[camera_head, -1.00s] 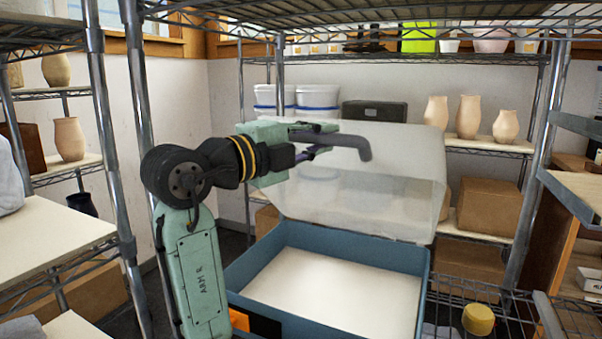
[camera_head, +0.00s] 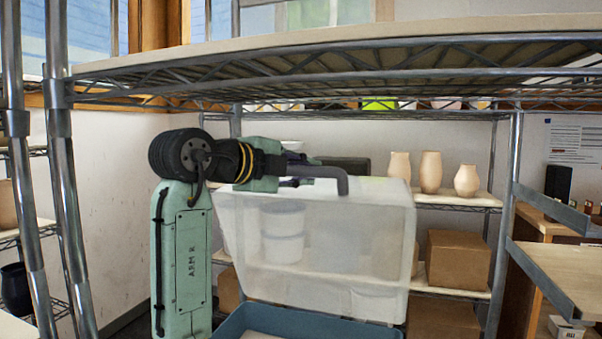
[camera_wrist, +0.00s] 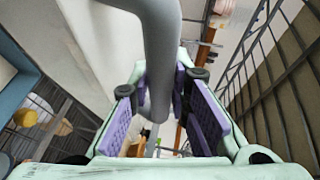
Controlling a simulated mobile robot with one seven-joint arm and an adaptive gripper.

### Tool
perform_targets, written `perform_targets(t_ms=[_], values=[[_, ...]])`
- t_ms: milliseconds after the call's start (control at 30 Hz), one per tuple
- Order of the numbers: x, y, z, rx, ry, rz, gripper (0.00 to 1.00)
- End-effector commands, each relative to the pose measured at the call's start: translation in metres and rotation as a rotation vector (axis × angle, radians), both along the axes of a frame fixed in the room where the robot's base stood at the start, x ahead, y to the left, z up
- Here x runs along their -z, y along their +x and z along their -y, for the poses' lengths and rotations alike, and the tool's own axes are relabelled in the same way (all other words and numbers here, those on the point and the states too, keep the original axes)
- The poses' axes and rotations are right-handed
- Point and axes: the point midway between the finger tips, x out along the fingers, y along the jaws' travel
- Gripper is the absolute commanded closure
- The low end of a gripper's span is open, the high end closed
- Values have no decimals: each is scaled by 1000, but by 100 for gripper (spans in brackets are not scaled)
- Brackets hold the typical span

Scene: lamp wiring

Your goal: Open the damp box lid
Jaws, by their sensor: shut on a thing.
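The damp box has a blue base (camera_head: 300,322) at the bottom of the head view, mostly cut off by the frame edge. Its translucent lid (camera_head: 330,245) stands raised and steep above the base. A grey bent handle (camera_head: 343,182) shows at the lid's top edge. My gripper (camera_head: 300,178) is at this handle, left of its bent end. In the wrist view the grey handle (camera_wrist: 163,45) runs between the purple finger pads of my gripper (camera_wrist: 165,105), which is shut on it. The exact pad contact is partly hidden.
A wire shelf (camera_head: 330,65) crosses above the lid and arm. Steel posts (camera_head: 70,200) stand close on the left. Behind the lid are shelves with vases (camera_head: 430,172), cardboard boxes (camera_head: 458,258) and white tubs (camera_head: 283,230). A wooden shelf (camera_head: 560,275) juts in from the right.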

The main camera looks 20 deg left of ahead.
Motion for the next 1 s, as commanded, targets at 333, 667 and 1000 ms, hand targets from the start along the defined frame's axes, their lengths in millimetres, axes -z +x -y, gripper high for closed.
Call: perform_targets(t_ms=[333,667,1000], values=[[1,0,0,1,-1,-1,74],[1,0,0,1,0,0,62],[-3,-15,-8,-2,0,2,62]])
